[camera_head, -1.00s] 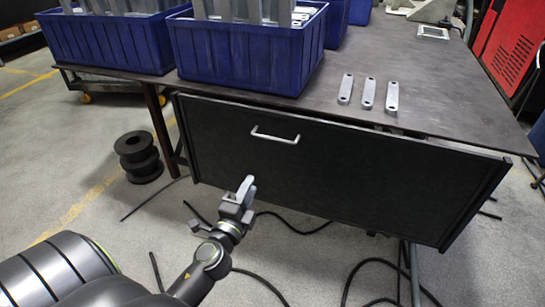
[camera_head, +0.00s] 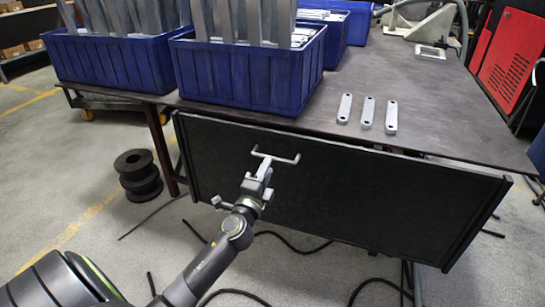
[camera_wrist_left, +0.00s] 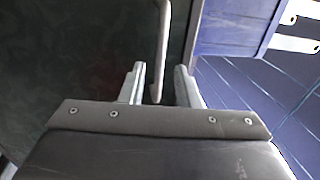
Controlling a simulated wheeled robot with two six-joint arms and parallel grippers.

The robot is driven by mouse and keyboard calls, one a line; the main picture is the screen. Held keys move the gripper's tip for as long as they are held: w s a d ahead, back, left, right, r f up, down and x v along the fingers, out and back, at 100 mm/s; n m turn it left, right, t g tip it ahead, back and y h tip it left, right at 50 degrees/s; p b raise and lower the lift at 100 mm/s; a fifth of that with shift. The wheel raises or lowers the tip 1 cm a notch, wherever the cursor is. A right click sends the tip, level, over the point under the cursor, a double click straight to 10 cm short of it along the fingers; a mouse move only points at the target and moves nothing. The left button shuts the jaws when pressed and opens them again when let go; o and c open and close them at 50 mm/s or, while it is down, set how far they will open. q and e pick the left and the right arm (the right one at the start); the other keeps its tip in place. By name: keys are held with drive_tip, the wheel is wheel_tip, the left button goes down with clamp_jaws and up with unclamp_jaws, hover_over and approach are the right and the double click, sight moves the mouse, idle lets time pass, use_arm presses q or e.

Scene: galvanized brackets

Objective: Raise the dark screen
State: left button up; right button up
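The dark screen (camera_head: 350,195) hangs below the front edge of the table, as a wide black panel. Its pale bar handle (camera_head: 285,160) is near its top, left of the middle. My left gripper (camera_head: 264,167) is at the left part of the handle. In the left wrist view, the two fingers of my left gripper (camera_wrist_left: 160,88) stand apart. The handle (camera_wrist_left: 163,45) shows in the gap between them, with space on both sides. The dark screen (camera_wrist_left: 80,50) fills the left of that view. My right gripper is not in view.
Blue crates (camera_head: 245,75) with metal parts stand on the table (camera_head: 440,105) above the screen. Several flat galvanized brackets (camera_head: 367,112) lie near the table edge. A black spool (camera_head: 138,175) stands on the floor at left. Black cables (camera_head: 290,245) lie below the screen.

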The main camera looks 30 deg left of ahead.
use_arm(q)
drive_tip(key=shift+x, duration=2.6)
clamp_jaws()
